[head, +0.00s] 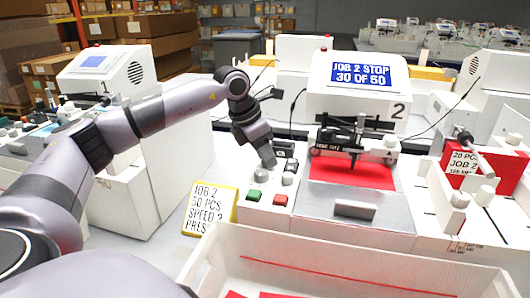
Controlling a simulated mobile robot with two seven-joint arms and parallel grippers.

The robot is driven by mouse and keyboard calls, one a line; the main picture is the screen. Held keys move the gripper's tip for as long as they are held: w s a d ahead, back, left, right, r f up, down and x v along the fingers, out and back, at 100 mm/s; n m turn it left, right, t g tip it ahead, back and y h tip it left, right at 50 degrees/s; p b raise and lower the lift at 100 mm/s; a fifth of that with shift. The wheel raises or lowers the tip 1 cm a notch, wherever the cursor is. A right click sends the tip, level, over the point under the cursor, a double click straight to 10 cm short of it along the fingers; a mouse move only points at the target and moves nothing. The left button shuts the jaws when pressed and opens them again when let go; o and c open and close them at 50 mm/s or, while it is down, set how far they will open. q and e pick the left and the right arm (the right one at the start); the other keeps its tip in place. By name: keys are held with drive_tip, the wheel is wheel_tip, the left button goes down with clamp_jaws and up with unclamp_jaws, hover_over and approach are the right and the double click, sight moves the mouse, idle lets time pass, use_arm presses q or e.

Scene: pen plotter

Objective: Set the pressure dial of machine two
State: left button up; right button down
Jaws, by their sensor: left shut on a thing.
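Machine two (357,104) is a white pen plotter with a "2" on its side and a blue display (362,74) reading "JOB 2 STOP 30 OF 50". Its control panel, left of the red sheet (350,172), has grey knobs (288,179), a green button (254,195) and a red button (280,199). My left gripper (268,163) points down at the panel's back left, shut on a small dial that its fingers mostly hide. The dial's scale and setting cannot be read. My right gripper is out of view.
A yellow-edged note (209,206) reading "JOB 2, 50 PCS", with speed and pressure lines partly unreadable, stands left of the panel. A white bin (205,262) is in front. A red card (470,165) and another plotter are at the right.

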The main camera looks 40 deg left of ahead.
use_arm(q)
drive_tip(key=shift+n, duration=0.5)
drive_tip(key=shift+r+y, duration=0.1)
drive_tip(key=shift+y, duration=0.2)
drive_tip(key=o, duration=1.1)
drive_tip(key=shift+c, duration=0.2)
drive_tip(key=v, duration=0.7)
drive_tip(key=shift+s, duration=0.1)
